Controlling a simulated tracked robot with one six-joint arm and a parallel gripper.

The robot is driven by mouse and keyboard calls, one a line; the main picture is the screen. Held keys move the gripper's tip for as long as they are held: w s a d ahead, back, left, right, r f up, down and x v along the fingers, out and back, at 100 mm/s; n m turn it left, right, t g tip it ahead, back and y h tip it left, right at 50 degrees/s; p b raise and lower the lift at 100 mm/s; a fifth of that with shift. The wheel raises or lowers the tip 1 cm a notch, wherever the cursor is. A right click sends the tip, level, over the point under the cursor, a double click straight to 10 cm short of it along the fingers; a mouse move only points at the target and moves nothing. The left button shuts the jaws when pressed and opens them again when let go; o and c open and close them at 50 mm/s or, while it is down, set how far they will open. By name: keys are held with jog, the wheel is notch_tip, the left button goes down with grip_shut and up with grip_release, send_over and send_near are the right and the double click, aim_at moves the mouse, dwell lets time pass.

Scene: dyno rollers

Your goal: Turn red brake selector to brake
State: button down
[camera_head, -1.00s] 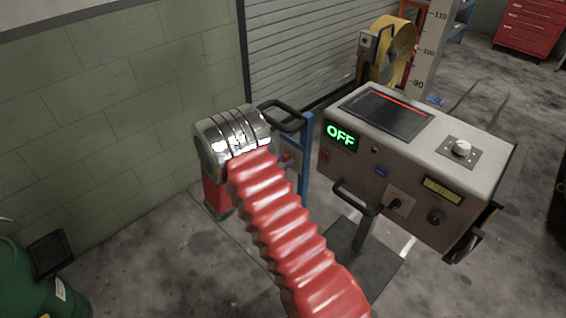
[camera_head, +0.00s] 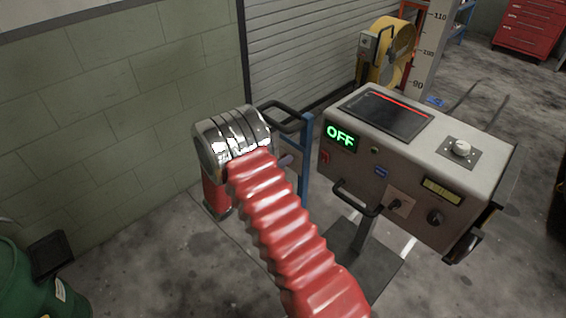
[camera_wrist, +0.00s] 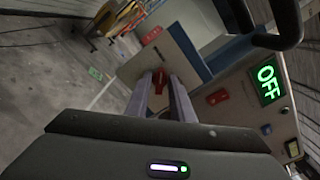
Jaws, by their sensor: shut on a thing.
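The red brake selector (camera_wrist: 159,82) shows in the wrist view as a small red handle on a beige panel (camera_wrist: 183,52). My gripper (camera_wrist: 160,76) is shut on it, with one grey finger on each side. The fingers hide part of the handle, and its marked position cannot be read. In the head view my red, ribbed arm with its chrome wrist covers most of this spot. A small greyish piece, perhaps a fingertip, shows just right of the wrist.
A blue post (camera_head: 306,160) stands close to the right of my wrist, with a black handle (camera_head: 280,118) above. The control console (camera_head: 430,150) with a green OFF display (camera_head: 341,137) stands further right. A green drum (camera_head: 30,285) is at lower left.

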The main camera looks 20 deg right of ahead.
jog(key=shift+w+a+f+n, duration=0.1)
jog(key=shift+w+a+n, duration=0.1)
jog(key=shift+n, duration=0.1)
jog(key=c, duration=1.8)
grip_release()
jog(key=shift+c, duration=0.2)
jog(key=shift+s+d, duration=0.1)
jog(key=v, duration=1.4)
jog(key=shift+d+f, duration=0.1)
jog(key=shift+f, duration=0.05)
